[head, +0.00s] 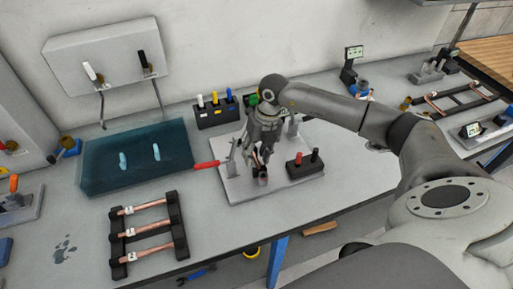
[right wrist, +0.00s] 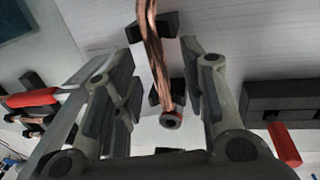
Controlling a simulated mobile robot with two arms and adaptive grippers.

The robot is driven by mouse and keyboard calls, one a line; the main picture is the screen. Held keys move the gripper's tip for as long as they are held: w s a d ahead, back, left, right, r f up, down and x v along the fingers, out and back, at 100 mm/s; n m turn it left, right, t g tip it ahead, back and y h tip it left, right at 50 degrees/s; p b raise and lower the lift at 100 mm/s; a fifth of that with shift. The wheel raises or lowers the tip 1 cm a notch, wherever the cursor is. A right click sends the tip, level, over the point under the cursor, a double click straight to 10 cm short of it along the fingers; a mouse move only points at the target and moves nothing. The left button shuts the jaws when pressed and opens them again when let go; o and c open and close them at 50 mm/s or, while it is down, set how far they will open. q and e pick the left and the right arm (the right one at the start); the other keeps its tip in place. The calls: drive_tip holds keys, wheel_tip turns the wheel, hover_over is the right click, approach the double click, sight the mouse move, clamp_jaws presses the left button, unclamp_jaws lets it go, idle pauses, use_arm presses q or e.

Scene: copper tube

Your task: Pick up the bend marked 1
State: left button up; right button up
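A copper tube piece (right wrist: 152,60) shows between the two fingers of my right gripper (right wrist: 160,95) in the right wrist view, with a dark round end with a red band. No number can be read on it. The fingers are apart, with a gap on both sides of the copper. In the head view my right gripper (head: 263,160) points down over a light grey plate (head: 240,190) with a red-handled fixture, and its fingers hide most of the copper. My left gripper is not in view.
A black block with red and black pegs (head: 305,165) stands close right of the gripper. A black rack (head: 117,240) holds several tagged copper tubes at front left. A teal tray (head: 100,175) lies behind it. A colored-peg holder (head: 215,115) stands behind.

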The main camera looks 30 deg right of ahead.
drive_tip(key=shift+f, duration=0.15)
clamp_jaws()
idle(0.4)
